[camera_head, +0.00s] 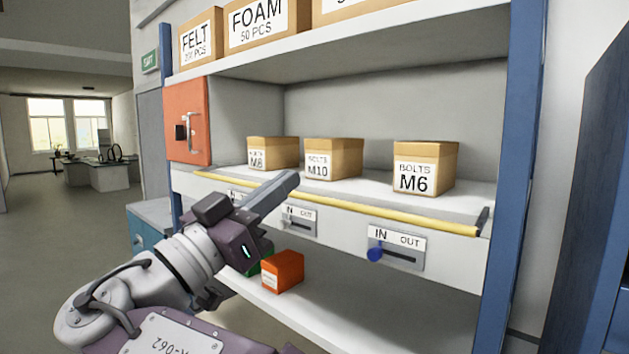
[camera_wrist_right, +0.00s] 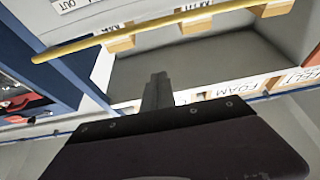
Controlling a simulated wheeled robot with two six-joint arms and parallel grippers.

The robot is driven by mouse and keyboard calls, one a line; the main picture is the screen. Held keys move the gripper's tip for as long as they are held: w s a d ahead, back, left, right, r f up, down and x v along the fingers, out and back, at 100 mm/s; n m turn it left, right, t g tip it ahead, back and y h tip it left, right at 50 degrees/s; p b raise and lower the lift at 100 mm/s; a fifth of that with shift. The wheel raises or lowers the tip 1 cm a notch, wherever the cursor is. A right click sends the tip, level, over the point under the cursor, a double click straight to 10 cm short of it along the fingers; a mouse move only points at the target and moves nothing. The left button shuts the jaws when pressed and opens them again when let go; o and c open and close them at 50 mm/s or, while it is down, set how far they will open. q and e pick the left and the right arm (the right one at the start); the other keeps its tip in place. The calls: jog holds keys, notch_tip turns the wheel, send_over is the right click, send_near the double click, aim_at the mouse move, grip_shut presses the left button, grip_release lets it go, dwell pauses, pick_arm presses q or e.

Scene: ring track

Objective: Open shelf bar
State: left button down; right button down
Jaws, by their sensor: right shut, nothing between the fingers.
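A yellow shelf bar (camera_head: 345,206) runs along the front edge of the middle shelf, ending at a dark bracket at its right. In the right wrist view the bar (camera_wrist_right: 120,35) crosses the upper part of the picture. My right gripper (camera_head: 292,178) is shut and empty. In the head view its fingertips overlap the bar's left half; I cannot tell whether they touch it. In the right wrist view the fingers (camera_wrist_right: 158,80) point toward the shelf, apart from the bar in the picture. My left gripper is not in view.
Boxes marked M8 (camera_head: 272,153), M10 (camera_head: 333,159) and M6 (camera_head: 425,167) stand behind the bar. Below it is an IN/OUT slider with a blue knob (camera_head: 375,254). An orange box (camera_head: 283,271) sits on the lower shelf. A blue post (camera_head: 515,150) bounds the right side.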

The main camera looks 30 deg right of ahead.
notch_tip(320, 180, up, 4)
jog(key=p, duration=0.4)
send_over(314, 199)
jog(key=s+a, duration=0.1)
jog(key=s, duration=0.2)
jog(key=f, duration=0.5)
jog(key=shift+w+a, duration=0.1)
jog(key=shift+w, duration=0.2)
notch_tip(314, 199, down, 3)
jog(key=t+h+b, duration=0.1)
jog(key=h+b, duration=0.1)
jog(key=b, duration=1.1)
jog(key=shift+r, duration=0.2)
jog(key=shift+a+r+h, duration=0.1)
jog(key=shift+r+h, duration=0.15)
jog(key=shift+h, duration=0.05)
